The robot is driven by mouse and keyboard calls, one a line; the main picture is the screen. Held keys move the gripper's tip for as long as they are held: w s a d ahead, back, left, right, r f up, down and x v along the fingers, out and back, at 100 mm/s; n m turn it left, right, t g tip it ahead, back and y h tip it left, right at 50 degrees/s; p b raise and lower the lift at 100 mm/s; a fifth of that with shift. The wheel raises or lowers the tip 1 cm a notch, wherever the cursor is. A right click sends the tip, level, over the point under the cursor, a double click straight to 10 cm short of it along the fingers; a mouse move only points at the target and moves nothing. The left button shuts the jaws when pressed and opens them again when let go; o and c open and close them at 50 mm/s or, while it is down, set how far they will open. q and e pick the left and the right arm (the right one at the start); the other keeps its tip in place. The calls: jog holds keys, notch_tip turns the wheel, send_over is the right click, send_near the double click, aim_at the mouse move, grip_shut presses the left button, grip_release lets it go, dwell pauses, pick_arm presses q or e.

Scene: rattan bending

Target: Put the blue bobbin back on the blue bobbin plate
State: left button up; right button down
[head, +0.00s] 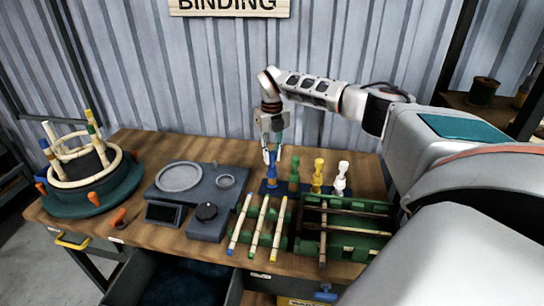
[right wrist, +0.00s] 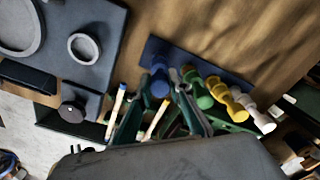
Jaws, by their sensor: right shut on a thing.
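The blue bobbin (head: 272,181) is upright at the left end of the row of bobbins, over the dark blue bobbin plate (head: 285,194). My right gripper (head: 271,160) points down from above and is shut on the bobbin's upper part. In the right wrist view the blue bobbin (right wrist: 159,84) shows at the fingertips, over the left part of the plate (right wrist: 152,48). I cannot tell whether its base touches the plate. My left gripper is not in view.
Green (head: 294,178), yellow (head: 317,177) and white (head: 341,180) bobbins stand close to the right. Rattan sticks (head: 259,226) and a green rack (head: 345,232) lie in front. A grey scale (head: 187,181) and a round bending jig (head: 92,198) are at left.

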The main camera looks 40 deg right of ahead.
jog(key=shift+f, duration=0.5)
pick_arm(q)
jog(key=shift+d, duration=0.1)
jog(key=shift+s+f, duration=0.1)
pick_arm(e)
jog(key=shift+f, duration=0.1)
jog(key=c, duration=2)
grip_release()
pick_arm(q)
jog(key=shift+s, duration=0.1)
pick_arm(e)
jog(key=shift+o, duration=0.6)
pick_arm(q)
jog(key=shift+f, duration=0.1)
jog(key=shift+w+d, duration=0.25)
pick_arm(e)
notch_tip(320, 180, up, 12)
